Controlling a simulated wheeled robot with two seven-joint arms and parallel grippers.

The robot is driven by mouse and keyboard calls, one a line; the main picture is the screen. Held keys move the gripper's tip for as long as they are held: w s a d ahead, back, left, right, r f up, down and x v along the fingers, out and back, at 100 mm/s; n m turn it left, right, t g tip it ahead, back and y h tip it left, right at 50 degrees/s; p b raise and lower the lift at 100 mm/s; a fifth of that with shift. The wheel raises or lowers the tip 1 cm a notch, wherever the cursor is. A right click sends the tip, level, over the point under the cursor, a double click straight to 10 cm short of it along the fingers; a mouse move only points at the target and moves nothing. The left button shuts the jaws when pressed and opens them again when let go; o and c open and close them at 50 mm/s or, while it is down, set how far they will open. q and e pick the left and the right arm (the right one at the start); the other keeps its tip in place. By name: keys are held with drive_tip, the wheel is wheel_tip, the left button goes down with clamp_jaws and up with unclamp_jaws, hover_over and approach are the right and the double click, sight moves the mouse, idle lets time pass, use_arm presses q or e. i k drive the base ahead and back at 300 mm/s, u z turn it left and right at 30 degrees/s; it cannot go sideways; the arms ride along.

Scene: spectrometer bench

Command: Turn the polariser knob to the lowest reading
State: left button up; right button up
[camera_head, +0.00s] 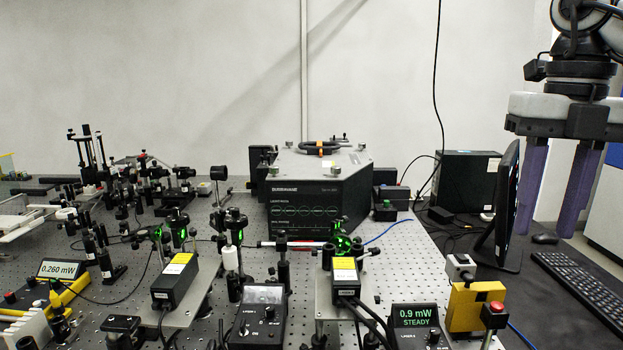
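A display (415,315) at the front right reads 0.9 mW and STEADY in green. Another display (62,269) at the left reads 0.260 mW. Round optic mounts lit green stand on posts at the left (180,232), in the middle (235,225) and right of the middle (343,240). I cannot tell which part is the polariser knob. My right gripper (546,220) hangs at the upper right, fingers down and apart, open and empty. It is high, in front of the monitor and keyboard side, away from the mounts. My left gripper is out of view.
A large dark instrument box (325,205) stands at the back middle. Control boxes (258,318) and laser housings (345,280) crowd the front of the perforated table. A yellow block (465,308) and red-button box (493,318) stand at the right, near the monitor (507,200) and keyboard (585,285).

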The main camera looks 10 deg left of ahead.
sight(177, 212)
drive_tip(key=u, duration=0.85)
drive_tip(key=i, duration=0.85)
drive_tip(key=u, duration=0.9)
